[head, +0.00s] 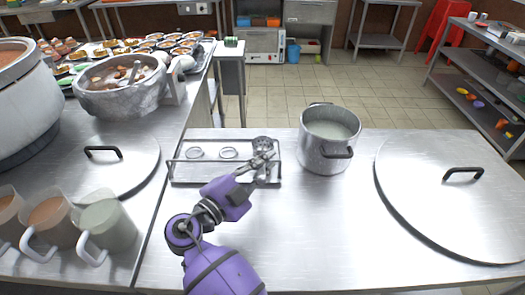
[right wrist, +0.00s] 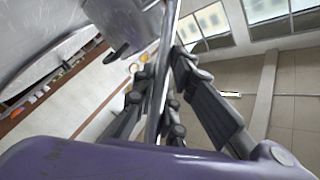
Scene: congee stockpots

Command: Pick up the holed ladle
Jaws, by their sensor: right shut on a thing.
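My right gripper (head: 262,167) is over the right end of a metal rack (head: 208,180) on the steel counter. In the right wrist view its fingers (right wrist: 160,100) are closed around a thin metal handle (right wrist: 167,50), which runs up between them. I take this for the holed ladle; its holes are too small to make out. A small round grey part shows just beyond the fingers in the head view, and I cannot tell if it is the ladle's head. Two round metal pieces (head: 228,152) sit in the rack to the left. My left gripper is not in view.
A steel stockpot (head: 325,160) stands close to the right of my gripper. A large lid (head: 440,200) lies at the right. The front middle counter is clear.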

